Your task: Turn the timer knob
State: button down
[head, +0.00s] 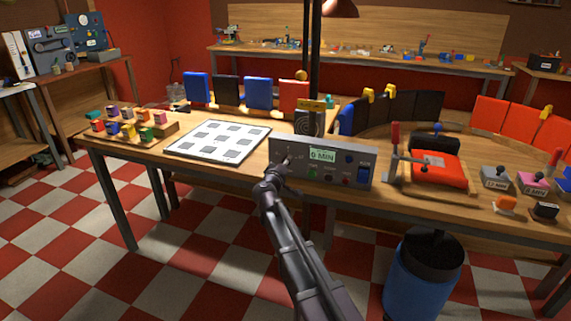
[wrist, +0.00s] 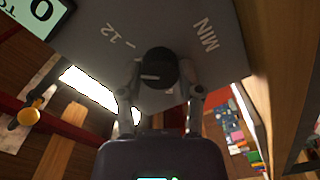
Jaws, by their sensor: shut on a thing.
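The timer panel (head: 345,176) is a grey box at the front edge of the workbench, with a lit display (head: 322,155) reading "0 MIN". My gripper (head: 281,170) is at the left part of its front face and hides the timer knob in the head view. In the wrist view the timer knob (wrist: 158,66) is round and black with a light pointer line. The fingers of my gripper (wrist: 161,88) stand on either side of it, shut on it. The markings "12" and "MIN" show on the panel around the knob. Part of the display (wrist: 42,12) shows at top left.
The panel also carries a blue switch (head: 364,170) and small coloured buttons. A white board with grey squares (head: 218,139) lies to its left. A red clamp press (head: 437,172) stands to its right. A blue bin (head: 424,285) stands on the floor below.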

jog(key=m, duration=0.5)
jog(key=shift+w, duration=0.1)
jog(key=shift+m, duration=0.3)
jog(key=shift+a, duration=0.1)
jog(key=shift+c, duration=1.3)
grip_release()
jog(key=v, duration=1.2)
